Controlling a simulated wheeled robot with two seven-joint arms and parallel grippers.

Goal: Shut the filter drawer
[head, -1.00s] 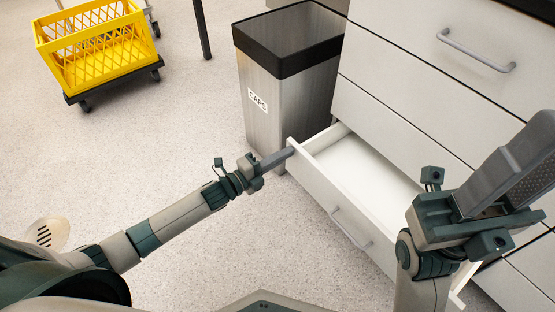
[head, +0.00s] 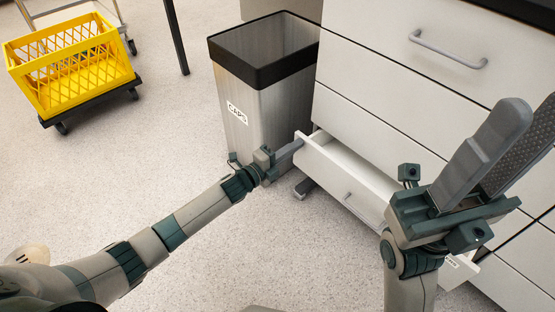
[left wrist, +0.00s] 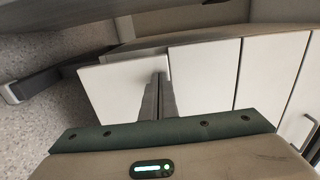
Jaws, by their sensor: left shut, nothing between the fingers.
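The filter drawer (head: 330,178) is a low white drawer, partly pulled out of the white cabinet, its bar handle (head: 358,209) facing me. Part of it is hidden behind my right gripper. My left gripper (head: 297,144) is shut and empty, its fingertips at the upper left end of the drawer front, seemingly against it. In the left wrist view the shut fingers (left wrist: 158,85) reach to the white drawer panel (left wrist: 115,90). My right gripper (head: 530,115) is raised in front of the cabinet, its fingers apart and empty.
A steel bin (head: 250,105) with a black rim and a CAPS label stands close left of the drawer. Closed drawers (head: 385,90) are above it. A yellow crate (head: 70,75) on a wheeled dolly is at the far left. The floor between is clear.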

